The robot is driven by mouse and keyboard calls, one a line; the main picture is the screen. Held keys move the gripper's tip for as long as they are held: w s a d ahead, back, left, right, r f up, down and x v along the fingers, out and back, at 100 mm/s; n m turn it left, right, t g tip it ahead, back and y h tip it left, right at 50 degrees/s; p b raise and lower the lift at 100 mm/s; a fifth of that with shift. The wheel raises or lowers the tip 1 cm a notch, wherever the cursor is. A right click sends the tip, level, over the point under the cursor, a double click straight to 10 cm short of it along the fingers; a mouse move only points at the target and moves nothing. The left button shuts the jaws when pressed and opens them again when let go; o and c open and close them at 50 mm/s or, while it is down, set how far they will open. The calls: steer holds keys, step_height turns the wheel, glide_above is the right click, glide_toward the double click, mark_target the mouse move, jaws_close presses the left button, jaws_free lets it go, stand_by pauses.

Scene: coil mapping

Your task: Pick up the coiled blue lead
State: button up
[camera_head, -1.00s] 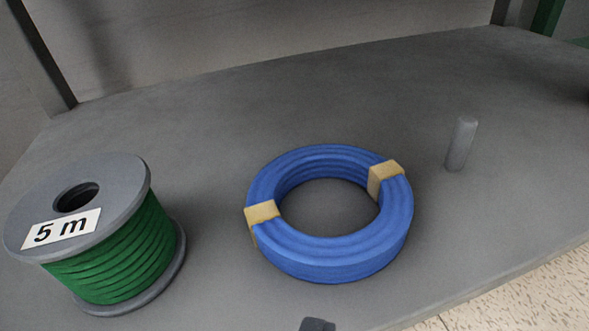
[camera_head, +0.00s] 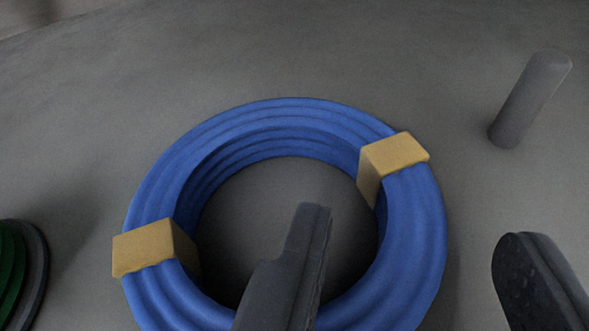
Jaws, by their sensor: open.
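The coiled blue lead (camera_head: 284,116) lies flat on a grey surface, with two tan bands around it, one at the left and one at the upper right. Its lower edge runs out of the picture. My gripper (camera_head: 412,238) is open. Its left finger shows over the coil's central hole and hides part of the near side of the ring. Its right finger is to the right of the ring, outside it. The ring's right side lies between the two fingers in the picture. I cannot tell whether either finger touches the lead or how high the tips are.
A grey upright peg (camera_head: 530,98) stands on the grey surface (camera_head: 420,60) at the upper right. The edge of a spool with green cable (camera_head: 22,272) shows at the lower left. The surface behind the coil is clear.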

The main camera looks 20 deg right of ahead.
steer(key=x, duration=0.2)
steer(key=shift+w+d+f+b, duration=0.2)
steer(key=shift+b, duration=0.15)
jaws_close()
